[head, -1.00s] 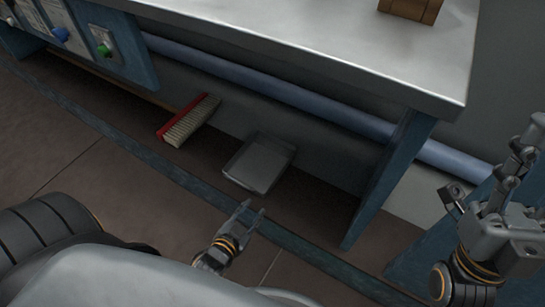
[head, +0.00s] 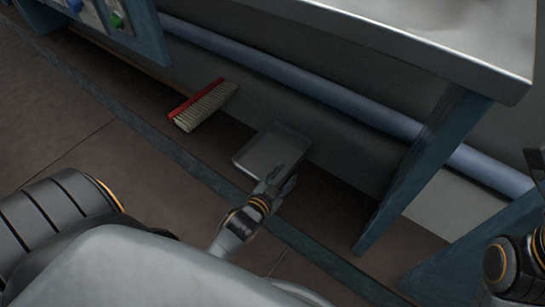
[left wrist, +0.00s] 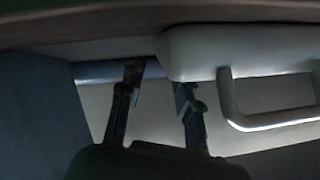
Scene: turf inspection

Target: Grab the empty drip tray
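The drip tray (head: 268,150) is a flat grey square pan with nothing seen in it, lying on the floor under the bench. My left gripper (head: 280,183) is at its near edge in the head view and covers part of that edge. In the left wrist view the two fingers (left wrist: 158,80) stand apart with a gap between them. A pale body with a U-shaped handle, seemingly the tray (left wrist: 200,52), is close above the right finger's tip; contact cannot be told. Only a dark bit of what seems my right gripper shows at the head view's right edge.
A brush with a red back (head: 203,104) lies left of the tray. The steel bench top (head: 440,40) hangs over the tray, with a blue leg panel (head: 425,170) to its right. A blue pipe (head: 290,75) runs behind, and a low blue rail (head: 180,152) crosses in front.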

